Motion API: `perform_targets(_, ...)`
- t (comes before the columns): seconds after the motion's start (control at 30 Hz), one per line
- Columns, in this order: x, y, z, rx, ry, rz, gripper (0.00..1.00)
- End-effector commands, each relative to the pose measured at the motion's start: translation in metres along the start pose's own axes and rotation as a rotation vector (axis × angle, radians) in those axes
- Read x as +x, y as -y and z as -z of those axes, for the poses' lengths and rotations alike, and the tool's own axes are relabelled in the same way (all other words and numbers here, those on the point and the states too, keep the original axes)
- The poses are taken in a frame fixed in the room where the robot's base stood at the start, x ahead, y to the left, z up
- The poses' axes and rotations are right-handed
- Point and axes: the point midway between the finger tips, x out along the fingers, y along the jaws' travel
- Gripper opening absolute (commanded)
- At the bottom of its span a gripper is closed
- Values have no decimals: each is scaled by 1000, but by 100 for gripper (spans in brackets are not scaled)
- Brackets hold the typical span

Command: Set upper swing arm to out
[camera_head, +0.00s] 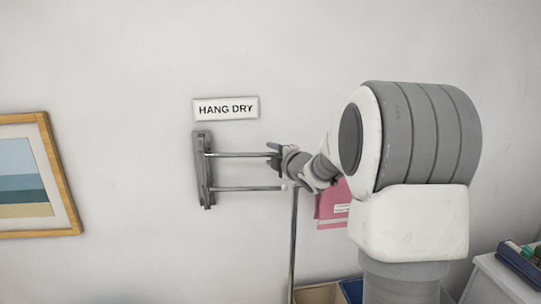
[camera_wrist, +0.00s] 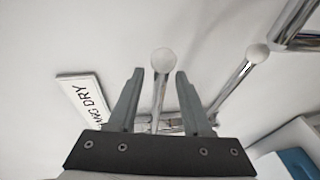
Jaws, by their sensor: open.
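A grey wall bracket (camera_head: 203,172) carries two thin metal swing arms under the "HANG DRY" sign. The upper swing arm (camera_head: 238,154) and the lower swing arm (camera_head: 245,188) both extend to the right in the head view. My gripper (camera_head: 274,155) is at the free end of the upper arm. In the wrist view my gripper (camera_wrist: 159,74) is open, with the upper arm's white ball tip (camera_wrist: 163,60) and rod between its fingers. The fingers look apart from the rod. The lower arm's ball tip (camera_wrist: 257,53) is to the right, outside the fingers.
The sign (camera_head: 226,108) is on the wall above the bracket. A framed picture (camera_head: 75,232) hangs at left. A vertical pole (camera_head: 293,245) stands below my gripper, and a pink folder (camera_head: 326,208) is behind my arm. A white cabinet (camera_head: 490,290) with a blue tray is at lower right.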

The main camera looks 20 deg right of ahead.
Motion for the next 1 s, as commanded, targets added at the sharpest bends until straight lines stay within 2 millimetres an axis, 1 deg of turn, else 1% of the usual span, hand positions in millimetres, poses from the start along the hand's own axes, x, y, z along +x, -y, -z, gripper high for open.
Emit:
perform_targets(0.1, 3, 0, 0, 0, 0, 0, 50)
perform_targets(0.3, 3, 0, 0, 0, 0, 0, 50)
perform_targets(0.33, 3, 0, 0, -1, 0, 0, 48)
perform_targets(0.6, 3, 0, 0, -1, 0, 0, 0)
perform_targets(1.0, 3, 0, 0, -1, 0, 0, 0)
